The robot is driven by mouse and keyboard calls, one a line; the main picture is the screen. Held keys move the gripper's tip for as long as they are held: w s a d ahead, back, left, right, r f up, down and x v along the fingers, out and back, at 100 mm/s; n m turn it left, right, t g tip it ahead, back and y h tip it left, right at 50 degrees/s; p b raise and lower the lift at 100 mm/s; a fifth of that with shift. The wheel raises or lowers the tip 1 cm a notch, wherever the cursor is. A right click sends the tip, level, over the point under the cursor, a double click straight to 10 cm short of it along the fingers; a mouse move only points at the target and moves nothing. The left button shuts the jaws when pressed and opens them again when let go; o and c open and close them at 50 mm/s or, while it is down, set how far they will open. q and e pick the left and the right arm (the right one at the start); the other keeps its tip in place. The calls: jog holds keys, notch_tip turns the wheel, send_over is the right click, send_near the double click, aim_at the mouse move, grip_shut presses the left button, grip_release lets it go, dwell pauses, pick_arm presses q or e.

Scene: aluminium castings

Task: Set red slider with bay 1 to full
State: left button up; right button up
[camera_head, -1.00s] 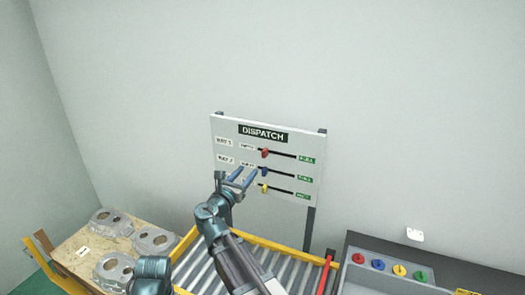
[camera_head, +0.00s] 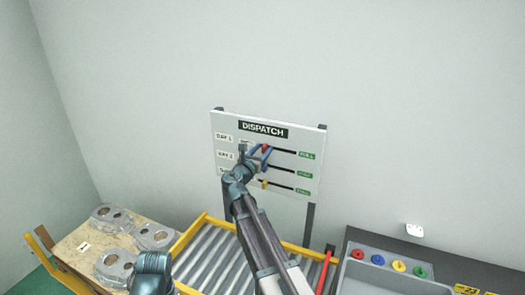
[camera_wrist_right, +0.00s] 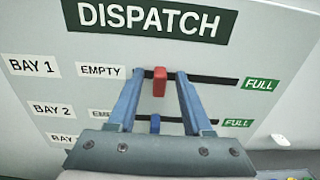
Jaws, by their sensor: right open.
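The red slider (camera_wrist_right: 160,82) sits on the bay 1 track of the white DISPATCH board, left of the track's middle and nearer the EMPTY label (camera_wrist_right: 101,72) than the FULL label (camera_wrist_right: 259,85). It also shows in the head view (camera_head: 266,148). My right gripper (camera_wrist_right: 157,78) is open, with one blue finger on each side of the red slider; whether they touch it is not clear. It shows in the head view (camera_head: 258,153) in front of the board. My left gripper is not seen; only a dark part of my arm shows at the bottom.
The blue slider (camera_wrist_right: 155,123) on bay 2 is just below, between the fingers in the wrist view. The yellow slider (camera_head: 264,184) is lower. A roller conveyor (camera_head: 215,262) lies below the board. Castings (camera_head: 112,217) rest on a pallet at left.

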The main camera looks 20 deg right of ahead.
grip_shut()
dwell(0.3)
dwell(1.2)
